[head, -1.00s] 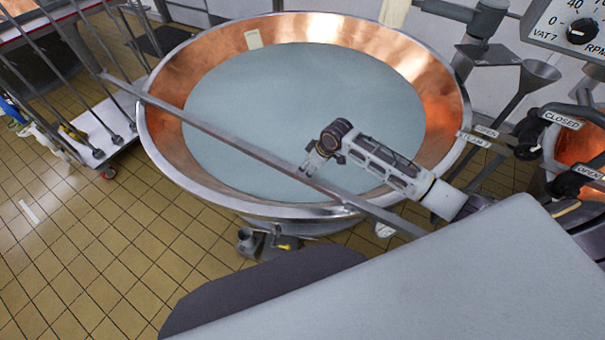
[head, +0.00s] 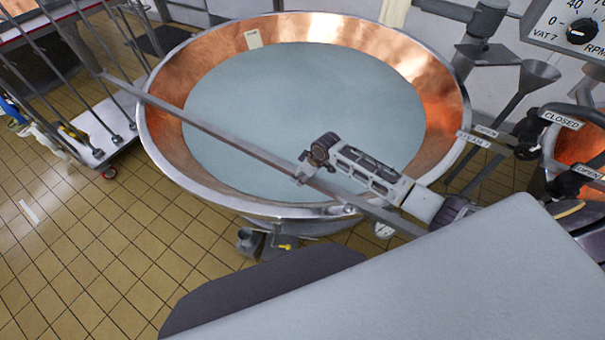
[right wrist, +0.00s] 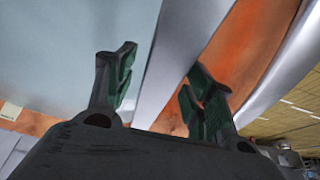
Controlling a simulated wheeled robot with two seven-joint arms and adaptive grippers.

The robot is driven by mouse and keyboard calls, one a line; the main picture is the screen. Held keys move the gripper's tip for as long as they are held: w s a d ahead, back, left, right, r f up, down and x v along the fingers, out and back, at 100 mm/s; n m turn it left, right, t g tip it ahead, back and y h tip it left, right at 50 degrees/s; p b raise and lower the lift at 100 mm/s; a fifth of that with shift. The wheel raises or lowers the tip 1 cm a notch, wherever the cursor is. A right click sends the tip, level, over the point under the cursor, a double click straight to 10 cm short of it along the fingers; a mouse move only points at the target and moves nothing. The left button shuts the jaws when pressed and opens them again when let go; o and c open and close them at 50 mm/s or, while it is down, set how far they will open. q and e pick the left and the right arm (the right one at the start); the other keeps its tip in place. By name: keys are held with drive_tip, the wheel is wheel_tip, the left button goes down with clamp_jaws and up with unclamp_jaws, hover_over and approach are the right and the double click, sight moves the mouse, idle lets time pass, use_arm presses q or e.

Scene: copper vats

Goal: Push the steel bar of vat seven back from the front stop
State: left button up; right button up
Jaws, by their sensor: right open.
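Vat seven is a wide copper vat with a steel rim (head: 160,165), filled with pale liquid (head: 300,110). The steel bar (head: 215,130) lies slantwise across the front part of the vat, from beyond the left rim to past the lower right rim. My right gripper (head: 303,174) is at the bar, over the front part of the vat. In the right wrist view the gripper (right wrist: 163,85) is open, with the bar (right wrist: 182,50) running between its two fingers. I cannot tell whether a finger touches it. The front stop cannot be made out. My left gripper is not in view.
A rack trolley with upright rods (head: 95,110) stands at the left, near the bar's far end. A control panel marked VAT 7 (head: 570,30) and labelled valve handles (head: 525,140) are at the right. Tiled floor (head: 90,240) is open at the lower left.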

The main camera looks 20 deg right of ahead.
clamp_jaws()
idle(0.3)
